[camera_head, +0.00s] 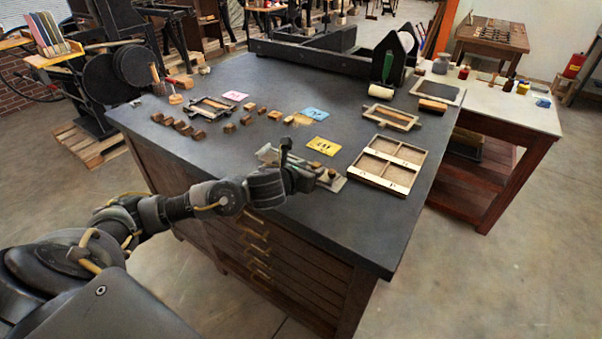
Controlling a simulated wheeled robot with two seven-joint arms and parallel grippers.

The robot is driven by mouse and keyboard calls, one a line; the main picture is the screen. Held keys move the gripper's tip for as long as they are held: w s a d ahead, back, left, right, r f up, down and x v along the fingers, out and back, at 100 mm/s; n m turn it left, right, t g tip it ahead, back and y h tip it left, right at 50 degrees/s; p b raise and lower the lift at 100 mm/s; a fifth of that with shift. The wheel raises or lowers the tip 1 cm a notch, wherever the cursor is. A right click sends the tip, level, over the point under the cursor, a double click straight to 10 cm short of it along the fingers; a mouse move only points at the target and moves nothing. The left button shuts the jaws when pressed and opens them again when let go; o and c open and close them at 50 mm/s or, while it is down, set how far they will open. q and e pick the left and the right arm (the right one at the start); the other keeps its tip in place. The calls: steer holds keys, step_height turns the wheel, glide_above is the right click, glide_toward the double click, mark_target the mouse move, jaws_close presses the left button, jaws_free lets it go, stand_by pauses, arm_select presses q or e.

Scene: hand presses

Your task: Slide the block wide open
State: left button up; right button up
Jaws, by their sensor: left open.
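My left gripper (308,165) is over the near edge of the dark worktop, at a metal tray-like holder (334,184) that looks like a composing stick. The gripper is open, with one dark finger standing up at its left. A small brown block or knob (332,173) shows on the holder, just right of the gripper. The gripper and wrist hide much of the holder, and I cannot tell whether the fingers touch the block. My right gripper is not in view.
A divided wooden tray (379,182) lies right of the holder. Yellow (324,146), blue (315,114) and pink (235,96) cards and several wooden blocks (198,135) lie behind. A roller (380,92) stands at the back. The front right worktop (385,235) is bare.

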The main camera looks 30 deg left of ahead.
arm_select(q)
steer(key=v, duration=0.9)
steer(key=shift+f, duration=0.1)
